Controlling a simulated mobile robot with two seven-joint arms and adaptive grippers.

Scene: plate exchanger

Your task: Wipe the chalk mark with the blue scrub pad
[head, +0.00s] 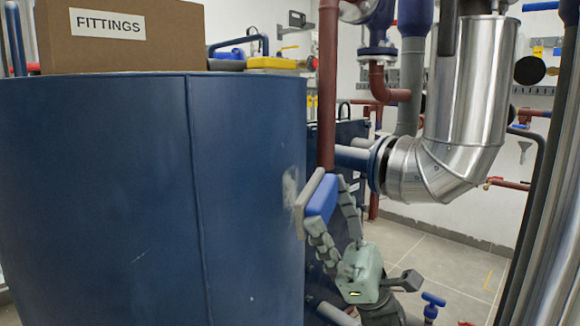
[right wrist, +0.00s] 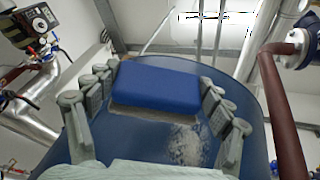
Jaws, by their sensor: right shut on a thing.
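The blue scrub pad (head: 322,198) has a grey face that points toward the big blue tank (head: 110,180). My right gripper (head: 326,204) is shut on the pad, holding it close to the tank's right side. I cannot tell whether the pad touches the tank. The chalk mark (head: 290,187) is a whitish smear on the tank, just left of the pad and partly hidden by it. In the right wrist view the pad (right wrist: 157,86) sits between the fingers, and the chalk mark (right wrist: 185,145) lies below it, toward its right end. My left gripper is not in view.
A cardboard box (head: 125,38) labelled FITTINGS and a yellow item (head: 272,63) stand on the tank. A brown pipe (head: 328,90) rises just behind the pad. A silver lagged elbow pipe (head: 440,165) is to the right. Bare floor (head: 455,265) shows at lower right.

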